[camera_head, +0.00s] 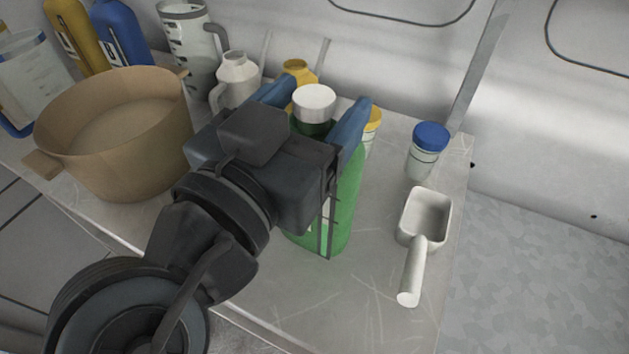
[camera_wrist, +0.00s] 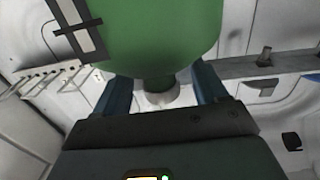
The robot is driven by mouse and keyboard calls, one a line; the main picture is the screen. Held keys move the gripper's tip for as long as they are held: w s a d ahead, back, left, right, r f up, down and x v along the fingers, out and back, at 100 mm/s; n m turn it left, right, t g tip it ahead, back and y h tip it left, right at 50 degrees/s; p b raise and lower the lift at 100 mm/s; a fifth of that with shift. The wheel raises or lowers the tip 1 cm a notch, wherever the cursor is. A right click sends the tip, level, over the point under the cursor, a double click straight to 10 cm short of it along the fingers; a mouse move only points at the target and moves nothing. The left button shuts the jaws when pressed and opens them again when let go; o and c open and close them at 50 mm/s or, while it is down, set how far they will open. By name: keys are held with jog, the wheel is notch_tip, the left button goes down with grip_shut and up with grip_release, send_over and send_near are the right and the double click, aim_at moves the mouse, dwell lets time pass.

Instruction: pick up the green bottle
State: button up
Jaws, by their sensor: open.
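The green bottle (camera_head: 345,208) stands upright on the metal table, with a white cap (camera_head: 314,103). My gripper (camera_head: 318,108) is open, with its blue fingers on either side of the bottle's upper part near the cap. My arm hides part of the bottle's left side in the head view. In the wrist view the bottle's green body (camera_wrist: 150,38) fills the top middle, and its neck lies between the two blue fingers (camera_wrist: 160,90). I cannot tell whether the fingers touch it.
A tan pot (camera_head: 118,135) stands at left. Behind it are a yellow bottle (camera_head: 75,35), a blue bottle (camera_head: 120,35) and a clear jug (camera_head: 187,45). A white jug (camera_head: 236,80) is behind my gripper. A blue-lidded jar (camera_head: 427,150) and white scoop (camera_head: 424,220) are at right.

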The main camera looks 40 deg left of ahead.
jog(key=shift+w, duration=0.1)
grip_shut()
dwell(0.7)
jog(key=shift+r, duration=0.1)
dwell(0.6)
